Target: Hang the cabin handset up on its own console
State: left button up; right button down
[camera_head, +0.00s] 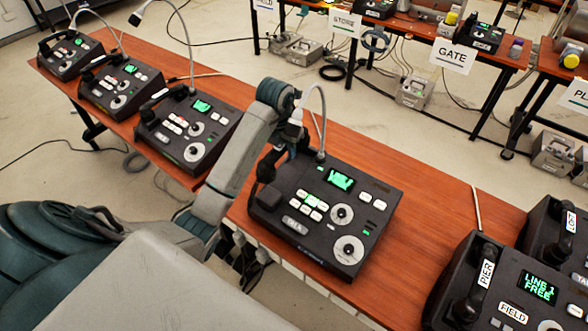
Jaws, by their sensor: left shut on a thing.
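My left gripper (296,134) is above the back left of a black console (370,205) on the wooden table. It is shut on a dark handset (267,168), which is partly hidden by my arm and shows just above the cradle side of that console. I cannot tell whether the handset touches the cradle. The console has a green screen, white keys, two round dials and a label reading TALK. No label reading CABIN is legible. My right gripper is not in view.
Other consoles with handsets stand at the left (188,130) and at the right, where a handset marked PIER (483,275) rests on a console marked FIELD. A thin gooseneck microphone (322,115) rises behind the middle console. Bare table (440,190) lies to its right.

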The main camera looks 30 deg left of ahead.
pick_arm(q)
jog(key=f+p, duration=0.1)
jog(key=f, duration=0.1)
jog(key=f+p, duration=0.1)
jog(key=f, duration=0.2)
jog(key=shift+w+d, duration=0.15)
jog(key=shift+w, duration=0.05)
notch_tip(320, 180, down, 3)
jog(key=shift+p, duration=0.55)
jog(key=shift+f, duration=0.15)
jog(key=shift+f, duration=0.15)
jog(key=o, duration=1.1)
